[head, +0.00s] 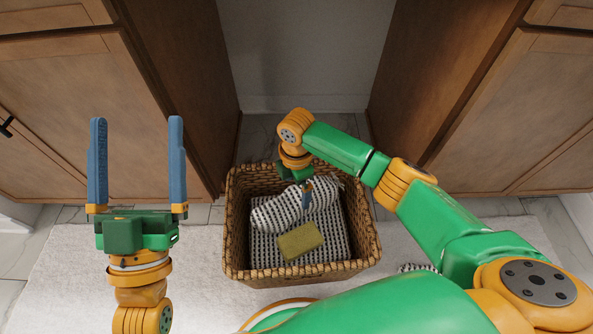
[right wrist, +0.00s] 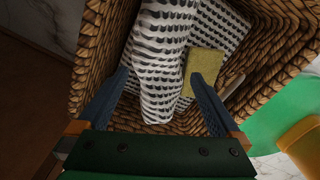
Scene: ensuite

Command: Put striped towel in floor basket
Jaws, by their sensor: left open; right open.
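A black-and-white striped towel (head: 279,212), rolled or bunched, lies inside the wicker floor basket (head: 233,238). It lies over a flat striped cloth (head: 328,239) in the basket. My right gripper (head: 302,188) reaches down into the basket and is open. In the right wrist view the rolled towel (right wrist: 158,60) runs between the spread fingers (right wrist: 159,77); I cannot tell whether they touch it. My left gripper (head: 137,120) is open and empty, left of the basket.
A yellow-green sponge-like block (head: 300,242) lies on the cloth in the basket. Another striped piece (head: 418,267) shows on the white rug (head: 75,265), partly hidden by my right arm. Wooden cabinets (head: 170,80) stand on both sides behind the basket, with a gap between them.

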